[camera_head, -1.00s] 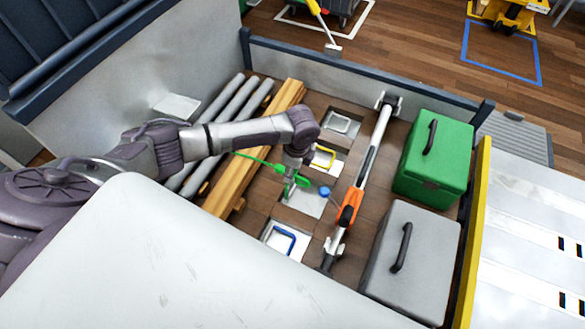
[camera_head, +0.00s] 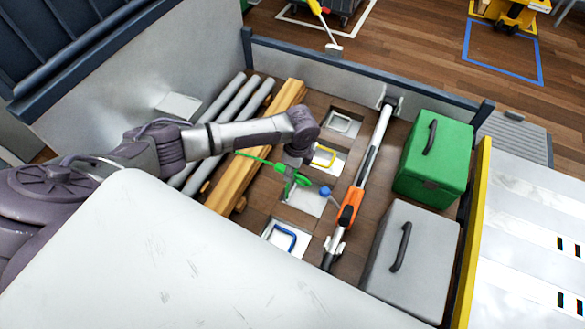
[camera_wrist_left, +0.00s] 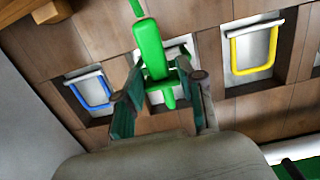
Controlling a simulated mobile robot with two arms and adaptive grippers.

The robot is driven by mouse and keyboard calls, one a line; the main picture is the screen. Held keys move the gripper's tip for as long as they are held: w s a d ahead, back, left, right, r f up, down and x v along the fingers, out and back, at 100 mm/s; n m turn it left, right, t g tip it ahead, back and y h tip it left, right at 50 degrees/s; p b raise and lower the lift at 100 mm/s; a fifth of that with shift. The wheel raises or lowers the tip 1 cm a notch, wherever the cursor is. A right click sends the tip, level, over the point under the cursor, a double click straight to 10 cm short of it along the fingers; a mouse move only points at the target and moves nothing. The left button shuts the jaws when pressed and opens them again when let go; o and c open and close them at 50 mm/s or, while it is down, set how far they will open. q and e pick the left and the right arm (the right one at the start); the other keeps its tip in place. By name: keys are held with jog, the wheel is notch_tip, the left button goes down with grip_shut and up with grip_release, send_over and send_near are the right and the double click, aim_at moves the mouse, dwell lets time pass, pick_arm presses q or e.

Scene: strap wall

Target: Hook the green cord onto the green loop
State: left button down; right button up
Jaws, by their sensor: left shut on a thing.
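My left gripper (camera_head: 293,184) reaches down over the middle white plate (camera_head: 314,207). It is shut on the green hook end of the green cord (camera_head: 256,159). In the left wrist view the green hook (camera_wrist_left: 150,48) stands between the two fingers of the left gripper (camera_wrist_left: 160,101), in front of the middle plate. I cannot tell whether hook and loop touch. My right gripper is not in view.
A yellow loop (camera_head: 325,157) and a blue loop (camera_head: 285,238) sit on plates to either side. An orange and grey bar (camera_head: 365,165) lies to the right, then a green box (camera_head: 434,157) and a grey box (camera_head: 412,252). Wooden beams (camera_head: 245,165) lie on the left.

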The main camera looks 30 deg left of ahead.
aim_at(280, 166)
pick_arm(q)
jog(key=shift+a+p, duration=0.35)
jog(key=shift+a, duration=0.75)
jog(key=shift+a, duration=0.1)
jog(key=shift+s+a+p, duration=0.15)
jog(key=shift+a+p, duration=0.15)
jog(key=shift+a, duration=0.45)
jog(key=c, duration=0.6)
grip_release()
